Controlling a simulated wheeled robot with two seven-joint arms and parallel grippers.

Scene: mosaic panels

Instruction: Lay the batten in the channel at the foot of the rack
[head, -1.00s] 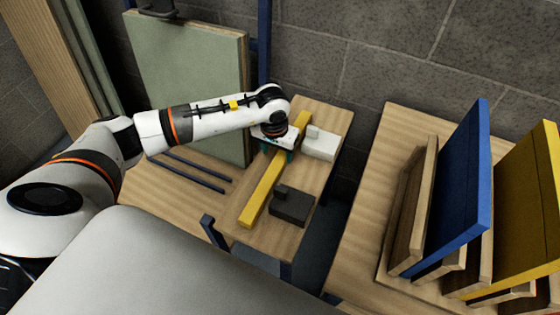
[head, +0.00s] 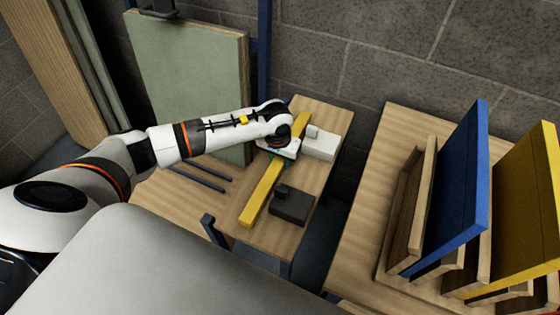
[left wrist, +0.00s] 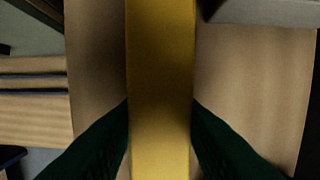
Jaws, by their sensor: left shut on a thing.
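The batten is a long yellow bar (head: 262,193) lying lengthwise on a narrow wooden table. My left gripper (head: 277,158) is over its middle, shut on it. In the left wrist view the batten (left wrist: 161,60) runs straight between the two dark fingers of the gripper (left wrist: 160,125). Two dark parallel strips (head: 200,178), which look like the channel, lie on a wooden surface left of the batten, at the foot of a large green panel (head: 195,85). My arm partly hides them. My right gripper is not in view.
A white block (head: 321,146) and a dark grey block (head: 290,207) stand close to the batten's right side. A dark blue post (head: 264,50) rises behind the table. At right, another table (head: 370,195) holds blue (head: 450,190) and yellow (head: 520,210) panels in wooden holders.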

